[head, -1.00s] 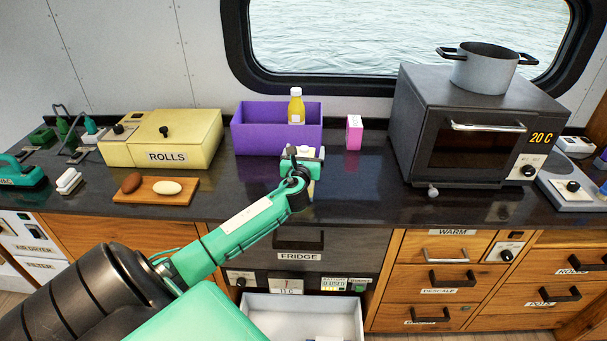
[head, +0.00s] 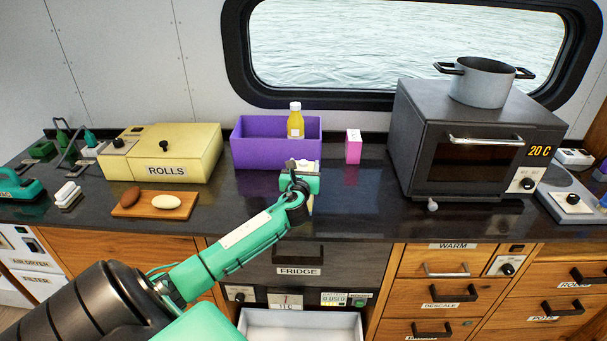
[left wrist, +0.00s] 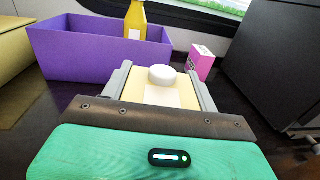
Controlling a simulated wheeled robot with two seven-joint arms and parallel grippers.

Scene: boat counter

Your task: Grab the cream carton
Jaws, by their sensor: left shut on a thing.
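The cream carton (left wrist: 150,93) is pale yellow with a round white cap and a white label. In the left wrist view it sits upright between the two grey fingers of my left gripper (left wrist: 160,88), which is shut on it. In the head view the left gripper (head: 303,177) is over the front part of the dark counter, in front of the purple bin. There the gripper hides most of the carton, and only its cap (head: 306,164) shows clearly. I cannot tell whether the carton's base touches the counter. My right gripper is not in view.
The purple bin (head: 262,153) holds a yellow bottle (head: 296,122). A pink carton (head: 353,147) stands right of it, then a dark oven (head: 465,145) with a pot on top. The yellow rolls box (head: 190,150) and a board with two rolls are left. An open drawer (head: 300,322) is below.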

